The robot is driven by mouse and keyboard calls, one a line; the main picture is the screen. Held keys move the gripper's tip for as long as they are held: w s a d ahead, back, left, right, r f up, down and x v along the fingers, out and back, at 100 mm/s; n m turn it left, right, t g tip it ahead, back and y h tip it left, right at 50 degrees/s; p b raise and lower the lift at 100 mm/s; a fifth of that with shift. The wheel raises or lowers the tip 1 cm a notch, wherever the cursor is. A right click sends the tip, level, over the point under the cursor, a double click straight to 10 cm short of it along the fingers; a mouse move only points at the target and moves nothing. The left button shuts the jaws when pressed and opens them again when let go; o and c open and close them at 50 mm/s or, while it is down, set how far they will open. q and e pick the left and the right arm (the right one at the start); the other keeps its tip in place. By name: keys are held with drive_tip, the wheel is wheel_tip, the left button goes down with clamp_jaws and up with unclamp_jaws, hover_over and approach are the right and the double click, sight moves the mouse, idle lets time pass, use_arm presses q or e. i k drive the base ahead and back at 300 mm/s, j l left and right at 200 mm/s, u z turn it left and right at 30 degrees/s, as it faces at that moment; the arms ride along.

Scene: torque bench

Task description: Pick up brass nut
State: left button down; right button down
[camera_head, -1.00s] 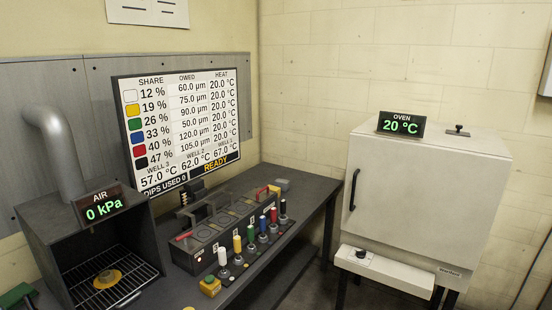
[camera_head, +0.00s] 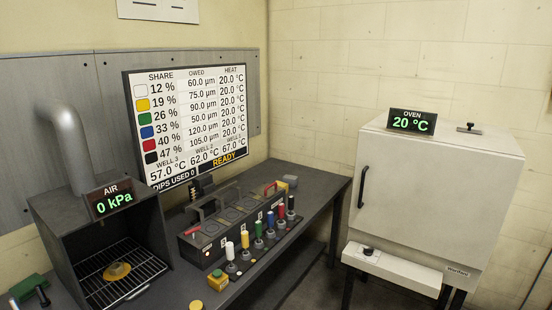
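A brass-coloured round piece (camera_head: 117,270) lies on the wire rack inside the dark open booth at the lower left. It has a raised centre on a wider yellow disc; I cannot tell whether it is the brass nut. No other brass nut is clear in view. Neither of my grippers shows in the head view.
The dark booth (camera_head: 52,228) has an AIR display reading 0 kPa. Beside it on the bench stand a dark well unit (camera_head: 212,240), several coloured-handled tools and a yellow block (camera_head: 219,280). A green item (camera_head: 28,288) lies at the left edge. A white oven (camera_head: 430,200) stands at right, door shut.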

sight(116, 269)
drive_tip(key=u, duration=0.6)
drive_tip(key=i+l+u, duration=0.2)
drive_tip(key=l+u, duration=0.25)
drive_tip(key=i+l+u, duration=0.1)
drive_tip(key=l+u, duration=0.4)
drive_tip(key=l, duration=0.2)
drive_tip(key=l+u, duration=0.45)
drive_tip(key=l, duration=0.2)
